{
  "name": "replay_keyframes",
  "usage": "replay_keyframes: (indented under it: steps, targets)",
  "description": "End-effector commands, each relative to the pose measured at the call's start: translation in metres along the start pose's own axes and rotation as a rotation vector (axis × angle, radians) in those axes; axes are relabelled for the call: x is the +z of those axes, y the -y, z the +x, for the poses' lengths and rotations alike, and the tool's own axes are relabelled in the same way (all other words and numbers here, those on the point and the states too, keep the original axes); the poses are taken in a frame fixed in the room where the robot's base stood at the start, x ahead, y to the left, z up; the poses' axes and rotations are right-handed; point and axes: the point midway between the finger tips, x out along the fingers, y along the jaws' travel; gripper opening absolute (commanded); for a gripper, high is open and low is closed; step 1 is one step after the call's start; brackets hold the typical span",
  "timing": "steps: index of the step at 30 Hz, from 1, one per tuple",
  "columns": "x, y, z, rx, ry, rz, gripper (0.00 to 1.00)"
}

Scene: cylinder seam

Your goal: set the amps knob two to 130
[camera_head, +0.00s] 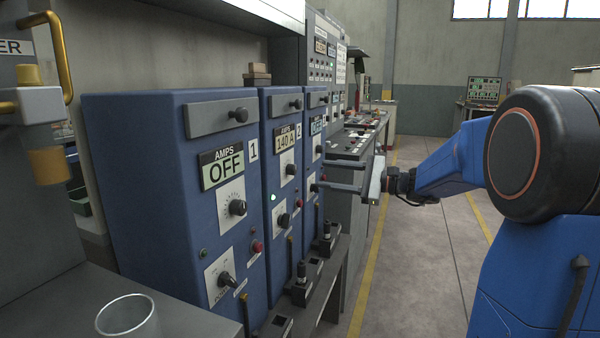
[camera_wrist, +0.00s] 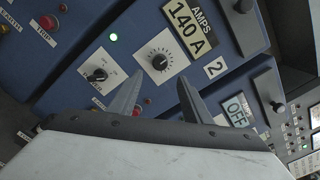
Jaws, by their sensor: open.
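The amps knob two (camera_wrist: 159,62) is a dark round knob on a white dial plate in the wrist view. It also shows in the head view (camera_head: 290,169) on the second blue cabinet (camera_head: 275,240). Its display (camera_wrist: 188,25) reads 140 A, with a "2" label (camera_wrist: 214,67) beside it. My gripper (camera_wrist: 160,80) is open and empty, its two fingers pointing at the panel. In the wrist view the knob lies just past and between the fingertips; I cannot tell the exact gap. My gripper also shows in the head view (camera_head: 318,186).
The first cabinet's display (camera_head: 223,167) reads OFF. A third blue cabinet's display (camera_wrist: 237,110) also reads OFF. A lower knob (camera_wrist: 97,75) and a lit green lamp (camera_wrist: 113,37) sit on cabinet two. A ledge with black levers (camera_head: 301,290) runs below. The floor aisle to the right is clear.

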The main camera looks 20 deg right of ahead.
Motion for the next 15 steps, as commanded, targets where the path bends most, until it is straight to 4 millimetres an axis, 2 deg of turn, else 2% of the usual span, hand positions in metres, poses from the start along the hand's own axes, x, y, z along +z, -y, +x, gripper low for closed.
replay_keyframes:
  steps: [9, 15]
  targets:
    - [0.001, 0.000, 0.051, 0.002, 0.003, 0.000, 0.44]
    - [0.001, -0.001, 0.078, 0.002, 0.002, 0.000, 0.44]
